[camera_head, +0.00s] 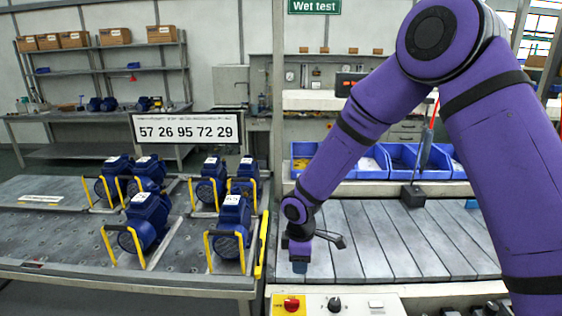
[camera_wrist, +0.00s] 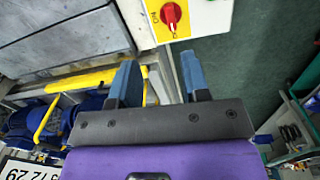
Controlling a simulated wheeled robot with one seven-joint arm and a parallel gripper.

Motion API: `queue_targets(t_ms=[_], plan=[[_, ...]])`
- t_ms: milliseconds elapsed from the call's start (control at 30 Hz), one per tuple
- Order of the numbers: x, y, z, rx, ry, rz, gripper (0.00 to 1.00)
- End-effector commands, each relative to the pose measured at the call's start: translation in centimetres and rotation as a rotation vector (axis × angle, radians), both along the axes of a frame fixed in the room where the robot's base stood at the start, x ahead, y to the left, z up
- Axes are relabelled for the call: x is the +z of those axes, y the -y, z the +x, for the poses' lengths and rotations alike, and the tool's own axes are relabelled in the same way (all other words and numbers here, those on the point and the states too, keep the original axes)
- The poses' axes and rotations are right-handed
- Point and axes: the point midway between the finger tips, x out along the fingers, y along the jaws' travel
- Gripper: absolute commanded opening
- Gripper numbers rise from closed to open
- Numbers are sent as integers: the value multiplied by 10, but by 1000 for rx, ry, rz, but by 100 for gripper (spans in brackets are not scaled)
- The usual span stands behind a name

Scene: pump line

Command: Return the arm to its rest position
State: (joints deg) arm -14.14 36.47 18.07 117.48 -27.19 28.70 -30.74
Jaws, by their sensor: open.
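My purple arm reaches across the right side of the head view, bent at the elbow. My gripper (camera_head: 300,262) hangs over the near left corner of the slatted bench (camera_head: 375,240). In the wrist view my gripper (camera_wrist: 161,82) shows two blue fingers well apart with nothing between them. Beyond the fingers lie a control panel (camera_wrist: 208,14) with a red knob (camera_wrist: 171,13) and the dark floor.
Several blue pumps (camera_head: 147,217) with yellow handles stand on the left table (camera_head: 60,250). A number sign (camera_head: 186,127) stands behind them. Blue bins (camera_head: 412,158) line the back of the slatted bench. A control panel (camera_head: 335,304) sits at the front edge, close to my gripper.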

Motion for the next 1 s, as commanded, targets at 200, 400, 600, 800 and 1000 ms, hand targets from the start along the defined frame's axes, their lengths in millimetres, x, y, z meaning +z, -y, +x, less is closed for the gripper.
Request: queue_targets(t_ms=[200,400,600,800,1000], plan=[[80,47,-1,-188,81,-18,43],[144,89,-16,-369,147,-18,43],[200,129,-42,-553,204,2,43],[248,164,-79,-737,256,38,43],[285,195,-122,-916,299,94,43]])
